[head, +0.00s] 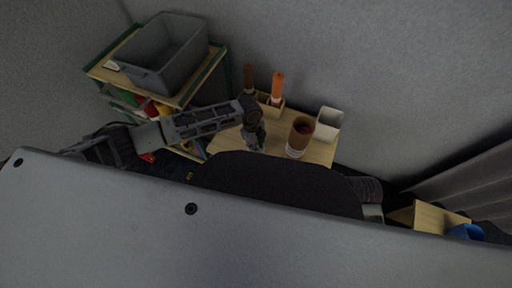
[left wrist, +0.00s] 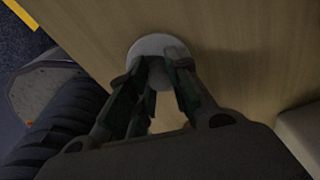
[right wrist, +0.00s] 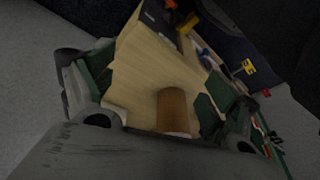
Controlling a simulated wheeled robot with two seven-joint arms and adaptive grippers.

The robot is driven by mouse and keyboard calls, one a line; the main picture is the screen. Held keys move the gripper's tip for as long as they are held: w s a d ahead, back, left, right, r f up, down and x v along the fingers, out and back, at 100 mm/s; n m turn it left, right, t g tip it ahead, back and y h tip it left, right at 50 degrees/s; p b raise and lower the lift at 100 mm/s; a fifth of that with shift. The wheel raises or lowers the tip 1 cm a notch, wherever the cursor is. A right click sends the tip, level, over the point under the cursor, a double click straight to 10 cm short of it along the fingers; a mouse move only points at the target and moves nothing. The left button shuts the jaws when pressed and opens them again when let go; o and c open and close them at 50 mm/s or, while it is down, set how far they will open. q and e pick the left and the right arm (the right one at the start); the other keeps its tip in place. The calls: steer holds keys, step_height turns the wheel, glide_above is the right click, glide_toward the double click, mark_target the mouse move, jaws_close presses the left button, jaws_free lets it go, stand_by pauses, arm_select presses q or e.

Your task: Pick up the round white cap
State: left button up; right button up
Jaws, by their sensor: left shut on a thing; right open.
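The round white cap (left wrist: 152,44) shows in the left wrist view as a pale disc against the wooden tabletop, partly covered by my fingers. My left gripper (left wrist: 153,70) is shut on it, with the fingertips at the cap. In the head view my left gripper (head: 254,140) is over the small wooden table, and the cap cannot be made out there. My right gripper (right wrist: 146,82) is open and empty, its fingers spread wide in the right wrist view.
On the wooden table (head: 315,153) stand a brown cup (head: 299,136), a white square container (head: 328,124) and a wooden holder with an orange-handled item (head: 277,87). A shelf with a grey bin (head: 168,52) is at the left. A blue object (head: 466,232) lies far right.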

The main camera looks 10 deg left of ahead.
arm_select(q)
steer(key=shift+r+p, duration=0.35)
steer(key=shift+r, duration=0.45)
step_height(320, 180, up, 8)
steer(key=p, duration=0.2)
steer(key=shift+r+p, duration=0.2)
steer(key=shift+p, duration=0.2)
arm_select(e)
steer(key=shift+g, duration=0.4)
steer(key=shift+s+d+f, duration=0.1)
steer(key=shift+d+f, duration=0.15)
steer(key=shift+f, duration=0.95)
steer(key=shift+s+d+f, duration=0.1)
steer(key=shift+d+f, duration=0.1)
steer(key=shift+f, duration=1)
steer(key=shift+r, duration=0.1)
